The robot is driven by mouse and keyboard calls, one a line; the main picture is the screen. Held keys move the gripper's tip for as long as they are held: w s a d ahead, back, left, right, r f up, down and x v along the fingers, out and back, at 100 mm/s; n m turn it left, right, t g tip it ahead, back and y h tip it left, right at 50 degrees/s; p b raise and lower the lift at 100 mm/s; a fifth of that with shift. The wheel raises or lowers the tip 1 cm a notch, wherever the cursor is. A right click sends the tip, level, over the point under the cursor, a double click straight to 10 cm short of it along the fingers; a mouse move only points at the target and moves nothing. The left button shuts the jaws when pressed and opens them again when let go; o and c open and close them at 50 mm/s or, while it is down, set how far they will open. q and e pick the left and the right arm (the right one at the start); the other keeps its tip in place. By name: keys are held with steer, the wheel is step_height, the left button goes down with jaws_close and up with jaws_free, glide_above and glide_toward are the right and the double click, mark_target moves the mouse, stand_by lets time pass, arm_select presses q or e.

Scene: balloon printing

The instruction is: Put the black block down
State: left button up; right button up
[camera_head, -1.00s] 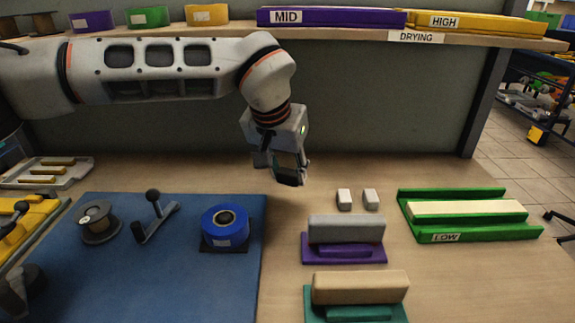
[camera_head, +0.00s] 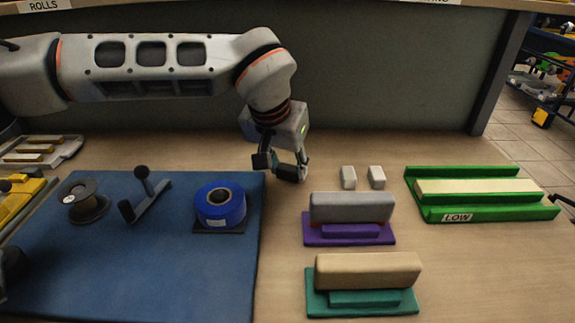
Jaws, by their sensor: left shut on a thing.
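My left gripper (camera_head: 282,165) is shut on the small black block (camera_head: 287,173). The block is partly hidden by the fingers. The gripper points down over the wooden table, just beyond the blue mat's far right corner. It is left of two small pale blocks (camera_head: 348,177) and (camera_head: 376,177). Whether the black block touches the table is hard to tell.
A blue roll (camera_head: 220,206), a spool (camera_head: 84,202) and a dark handled tool (camera_head: 145,196) are on the blue mat (camera_head: 130,270). A grey block on a purple base (camera_head: 350,232), a tan block on a teal base (camera_head: 362,300) and a green LOW tray (camera_head: 490,213) are on the right.

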arm_select(q)
steer(key=shift+f, duration=0.6)
steer(key=o, duration=1.1)
steer(key=shift+o, duration=0.2)
steer(key=shift+r, duration=0.1)
